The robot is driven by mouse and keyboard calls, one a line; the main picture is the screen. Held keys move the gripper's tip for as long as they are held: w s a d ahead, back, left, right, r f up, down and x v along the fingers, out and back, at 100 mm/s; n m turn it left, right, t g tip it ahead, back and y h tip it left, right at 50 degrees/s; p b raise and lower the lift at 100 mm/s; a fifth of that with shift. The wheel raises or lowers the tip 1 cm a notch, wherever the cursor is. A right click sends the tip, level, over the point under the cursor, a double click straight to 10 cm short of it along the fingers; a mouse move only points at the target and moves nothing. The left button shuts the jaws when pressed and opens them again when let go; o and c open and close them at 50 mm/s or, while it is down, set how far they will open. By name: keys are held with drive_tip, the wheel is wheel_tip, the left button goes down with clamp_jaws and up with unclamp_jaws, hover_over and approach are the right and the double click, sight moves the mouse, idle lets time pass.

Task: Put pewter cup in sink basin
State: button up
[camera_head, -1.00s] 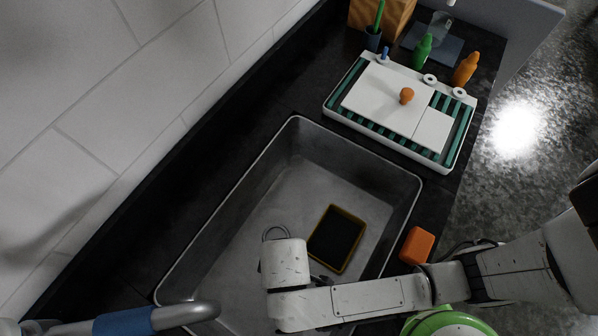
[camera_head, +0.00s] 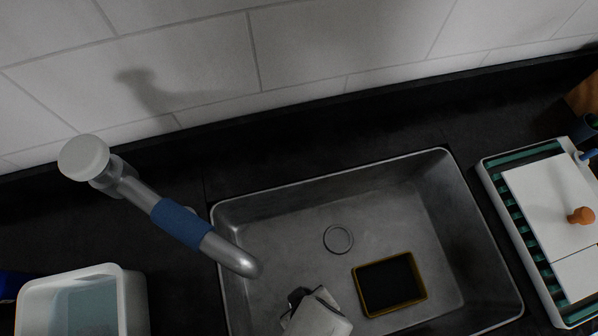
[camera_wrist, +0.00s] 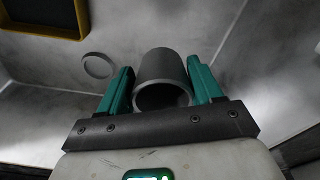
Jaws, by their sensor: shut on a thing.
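The pewter cup (camera_wrist: 163,68) is a plain grey cylinder between the teal fingers of my gripper (camera_wrist: 165,88) in the wrist view. The gripper is shut on it, and the cup's open mouth faces back toward the wrist camera. The sink basin (camera_head: 300,200) is a grey metal rectangle in the head view. My gripper (camera_head: 297,298) is over the front part of the basin, near the picture's bottom edge. In the head view my wrist mostly hides the cup. Its height above the basin floor is hard to tell.
A yellow-rimmed dark tray (camera_head: 390,284) lies in the basin, right of my gripper. The faucet (camera_head: 180,221) reaches over the basin's left side. A round drain ring (camera_head: 338,239) is behind my gripper. A white tub (camera_head: 135,300) stands left; a drying rack (camera_head: 500,200) stands right.

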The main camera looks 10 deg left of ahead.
drive_tip(key=w+a+f, duration=0.9)
drive_tip(key=shift+w+f, duration=0.2)
drive_tip(key=shift+w, duration=0.05)
drive_tip(key=shift+a+f, duration=0.1)
drive_tip(key=shift+f, duration=1.5)
drive_tip(key=shift+f, duration=0.15)
drive_tip(key=o, duration=1.2)
drive_tip(key=shift+c, duration=0.2)
wheel_tip(320, 180, up, 8)
drive_tip(key=shift+s+d, duration=0.25)
